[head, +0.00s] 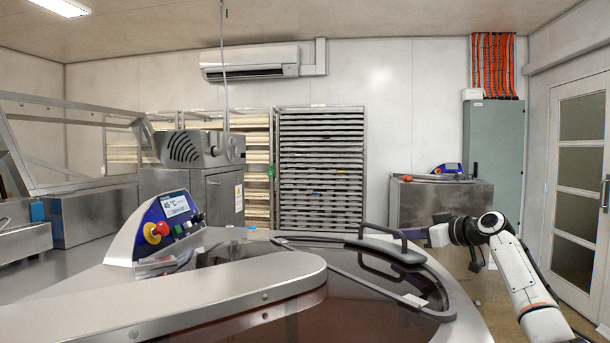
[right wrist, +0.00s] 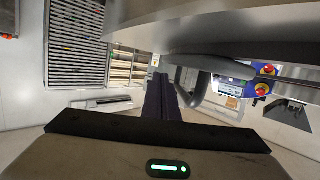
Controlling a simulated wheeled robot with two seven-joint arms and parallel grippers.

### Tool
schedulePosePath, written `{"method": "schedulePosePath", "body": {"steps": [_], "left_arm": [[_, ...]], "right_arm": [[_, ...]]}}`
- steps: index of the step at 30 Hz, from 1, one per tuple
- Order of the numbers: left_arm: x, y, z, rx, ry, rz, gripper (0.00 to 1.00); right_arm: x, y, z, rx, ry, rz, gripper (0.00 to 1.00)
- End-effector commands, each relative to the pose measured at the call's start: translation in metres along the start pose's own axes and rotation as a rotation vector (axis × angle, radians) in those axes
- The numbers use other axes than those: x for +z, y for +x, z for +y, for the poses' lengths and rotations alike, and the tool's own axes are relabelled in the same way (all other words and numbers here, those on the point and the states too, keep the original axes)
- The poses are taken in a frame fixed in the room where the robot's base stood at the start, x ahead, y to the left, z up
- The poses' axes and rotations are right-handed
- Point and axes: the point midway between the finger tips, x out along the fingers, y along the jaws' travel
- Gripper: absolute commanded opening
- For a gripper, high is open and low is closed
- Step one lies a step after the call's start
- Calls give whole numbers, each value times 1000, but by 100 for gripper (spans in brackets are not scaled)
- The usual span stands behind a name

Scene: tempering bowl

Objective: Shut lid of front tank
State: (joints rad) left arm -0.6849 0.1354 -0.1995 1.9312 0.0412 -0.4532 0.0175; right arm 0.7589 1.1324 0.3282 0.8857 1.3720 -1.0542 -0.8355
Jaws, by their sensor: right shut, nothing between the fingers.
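The front tank (head: 463,318) is a round steel bowl filling the lower middle of the head view. Its dark see-through lid (head: 350,268) looks roughly level over the opening; I cannot tell whether it sits fully down. A black arched handle (head: 385,232) stands on the lid's far right part and also shows in the right wrist view (right wrist: 205,68). My right gripper (head: 432,235) is shut and empty, just right of the handle. Its dark fingers point toward the handle in the wrist view (right wrist: 160,98); contact is unclear. My left gripper is out of view.
A control panel (head: 172,225) with a screen and red knob stands left of the lid. A wide steel arm cover (head: 200,298) crosses the tank's near left. Another steel tank (head: 440,200) stands behind my right arm. Tray racks (head: 321,165) line the back.

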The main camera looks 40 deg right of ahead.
Motion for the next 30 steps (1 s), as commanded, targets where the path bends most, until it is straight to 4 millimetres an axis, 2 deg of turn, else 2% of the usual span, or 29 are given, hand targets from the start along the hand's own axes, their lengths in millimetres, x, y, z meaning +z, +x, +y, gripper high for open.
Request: {"method": "schedulePosePath", "body": {"steps": [7, 24, 30], "left_arm": [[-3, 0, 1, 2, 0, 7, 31], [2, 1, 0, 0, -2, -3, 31], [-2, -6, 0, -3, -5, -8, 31]], "right_arm": [[9, 2, 1, -10, 40, 0, 0], [10, 2, 1, -10, 42, 0, 0], [-2, 0, 1, -11, 42, 1, 0]]}}
